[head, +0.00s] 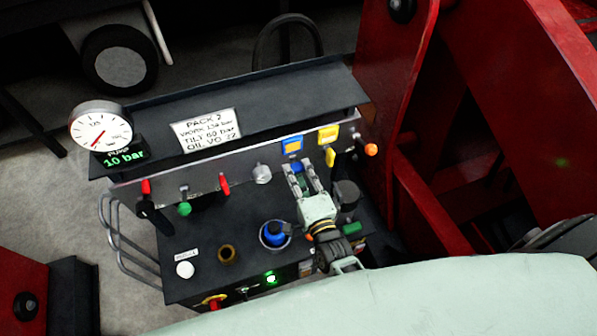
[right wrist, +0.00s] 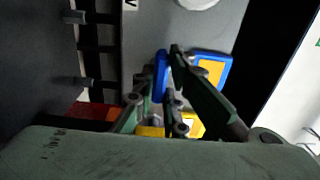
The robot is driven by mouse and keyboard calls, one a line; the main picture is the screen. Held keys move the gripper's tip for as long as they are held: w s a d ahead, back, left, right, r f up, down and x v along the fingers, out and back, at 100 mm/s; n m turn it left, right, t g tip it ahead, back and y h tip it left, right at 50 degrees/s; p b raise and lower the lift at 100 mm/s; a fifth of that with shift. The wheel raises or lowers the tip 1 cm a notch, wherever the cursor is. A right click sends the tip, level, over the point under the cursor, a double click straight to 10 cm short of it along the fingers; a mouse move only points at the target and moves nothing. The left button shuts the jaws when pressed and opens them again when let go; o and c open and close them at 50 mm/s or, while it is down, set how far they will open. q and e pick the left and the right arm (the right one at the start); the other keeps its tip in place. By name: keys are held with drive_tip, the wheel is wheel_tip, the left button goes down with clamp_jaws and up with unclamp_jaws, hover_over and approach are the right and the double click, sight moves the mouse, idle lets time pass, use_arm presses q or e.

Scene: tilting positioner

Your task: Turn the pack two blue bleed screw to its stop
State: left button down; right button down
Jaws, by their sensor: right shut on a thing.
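The pack two blue bleed screw (right wrist: 161,76) shows in the right wrist view as a blue part between the fingertips. My right gripper (head: 299,172) is shut on it at the front of the panel, just below the blue tag (head: 292,145). In the right wrist view the gripper (right wrist: 168,68) comes from below, and its fingers cover much of the screw. The screw's turn angle and its stop cannot be made out. The PACK 2 sign (head: 207,130) is above the panel. My left gripper is not in view.
A yellow tag (head: 328,134) and yellow handle (head: 330,157) sit close right of the gripper. Red levers (head: 223,184), a green knob (head: 184,209) and a blue cap (head: 274,233) are leftward. The gauge (head: 100,127) display reads 10 bar. Red steelwork (head: 395,90) stands right.

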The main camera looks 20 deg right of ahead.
drive_tip(key=shift+n, duration=0.3)
drive_tip(key=n+p, duration=0.1)
drive_tip(key=n, duration=0.9)
drive_tip(key=shift+n+p, duration=0.3)
drive_tip(key=shift+p, duration=0.1)
drive_tip(key=n, duration=0.6)
drive_tip(key=shift+n, duration=0.3)
drive_tip(key=c, duration=1.8)
unclamp_jaws()
drive_tip(key=shift+s, duration=0.15)
drive_tip(key=s, duration=1.1)
drive_tip(key=shift+s+d, duration=0.2)
drive_tip(key=shift+s, duration=0.2)
